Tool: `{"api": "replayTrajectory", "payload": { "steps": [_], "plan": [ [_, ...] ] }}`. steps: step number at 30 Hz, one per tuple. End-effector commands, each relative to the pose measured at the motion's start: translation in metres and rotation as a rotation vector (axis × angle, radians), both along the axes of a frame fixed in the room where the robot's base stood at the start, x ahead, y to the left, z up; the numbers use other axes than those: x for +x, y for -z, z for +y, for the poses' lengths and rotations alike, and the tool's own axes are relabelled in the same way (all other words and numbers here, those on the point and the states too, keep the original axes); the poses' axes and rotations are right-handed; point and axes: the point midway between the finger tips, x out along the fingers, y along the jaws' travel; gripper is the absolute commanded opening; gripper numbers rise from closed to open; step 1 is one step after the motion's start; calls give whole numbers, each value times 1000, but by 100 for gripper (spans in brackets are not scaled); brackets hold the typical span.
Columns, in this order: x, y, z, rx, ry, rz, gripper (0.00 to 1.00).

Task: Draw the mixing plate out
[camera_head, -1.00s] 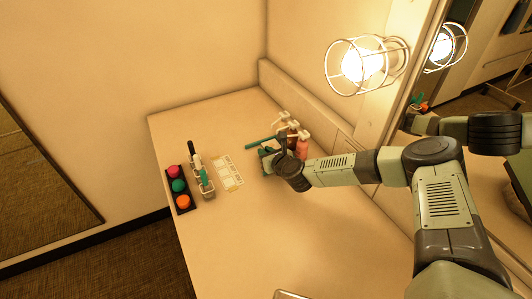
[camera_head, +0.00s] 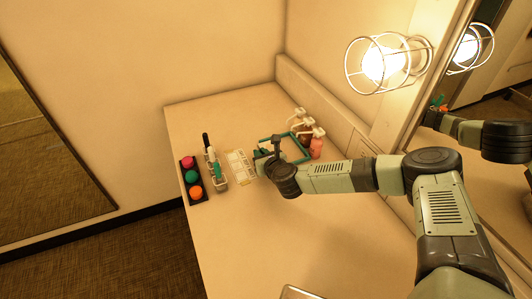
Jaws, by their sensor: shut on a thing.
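The mixing plate shows as a thin green rim (camera_head: 271,140) on the counter, just left of the pump bottles (camera_head: 316,148). My gripper (camera_head: 265,153) points down at the plate's near left side and is shut on it. My wrist hides the fingertips and part of the rim, so the exact hold is not visible.
A pale gridded card (camera_head: 240,167) lies left of my gripper. Further left are a holder with upright tools (camera_head: 215,172) and a dark tray (camera_head: 190,179) of coloured pots. A caged lamp (camera_head: 383,64) and a mirror stand at the right.

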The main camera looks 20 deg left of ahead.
Motion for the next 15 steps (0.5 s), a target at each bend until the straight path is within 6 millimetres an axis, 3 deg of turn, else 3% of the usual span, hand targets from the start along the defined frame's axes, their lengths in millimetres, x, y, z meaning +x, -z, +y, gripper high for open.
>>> {"api": "replayTrajectory", "payload": {
  "steps": [2, 3, 8, 15],
  "plan": [
    [3, -2, 0, 1, 2, -6, 0],
    [3, -2, 0, 1, 2, -6, 16],
    [3, -2, 0, 0, 3, -5, 40],
    [2, -1, -1, 1, 2, -4, 40]
  ]
}}
